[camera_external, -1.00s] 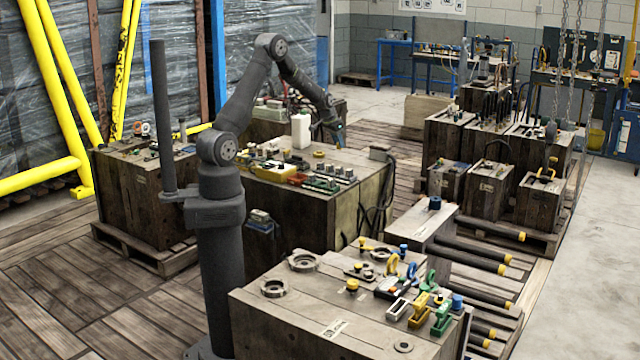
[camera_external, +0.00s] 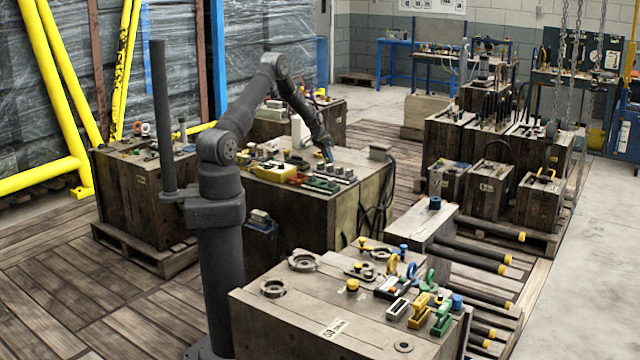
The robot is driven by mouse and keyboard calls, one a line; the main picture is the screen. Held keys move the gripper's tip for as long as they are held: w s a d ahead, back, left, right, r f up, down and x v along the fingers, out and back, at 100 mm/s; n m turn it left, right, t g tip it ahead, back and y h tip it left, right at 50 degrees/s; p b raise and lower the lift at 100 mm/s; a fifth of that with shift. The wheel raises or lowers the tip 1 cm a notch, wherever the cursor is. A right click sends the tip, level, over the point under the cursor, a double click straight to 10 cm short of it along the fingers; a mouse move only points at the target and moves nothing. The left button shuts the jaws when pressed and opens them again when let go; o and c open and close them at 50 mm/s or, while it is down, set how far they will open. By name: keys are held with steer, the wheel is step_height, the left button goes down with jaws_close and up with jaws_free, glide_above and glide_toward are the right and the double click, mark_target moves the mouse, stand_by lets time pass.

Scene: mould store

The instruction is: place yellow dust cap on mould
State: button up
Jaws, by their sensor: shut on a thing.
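My gripper (camera_external: 328,157) is low over the top of the middle wooden mould block (camera_external: 357,172), near its back right part. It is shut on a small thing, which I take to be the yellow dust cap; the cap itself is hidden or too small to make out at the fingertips. On the front mould block (camera_external: 300,325), one yellow cap (camera_external: 352,285) sits near the middle and another yellow cap (camera_external: 361,241) sits at the back edge. Both are well apart from my gripper.
A white container (camera_external: 297,128) stands close behind my forearm. Metal fittings (camera_external: 341,172) and a yellow block (camera_external: 270,170) crowd the middle mould's top. The front mould carries ring fittings (camera_external: 303,262), coloured clamps and connectors. Black bars with yellow ends stick out at right.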

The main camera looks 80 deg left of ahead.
steer(key=o, duration=0.9)
steer(key=shift+f, duration=0.1)
steer(key=shift+o, duration=0.2)
steer(key=v, duration=1.2)
steer(key=shift+d, duration=0.1)
steer(key=x, duration=1.1)
steer(key=shift+w+f, duration=0.15)
steer(key=shift+f, duration=0.1)
steer(key=shift+w+a, duration=0.1)
steer(key=shift+a, duration=0.1)
steer(key=shift+r, duration=1.2)
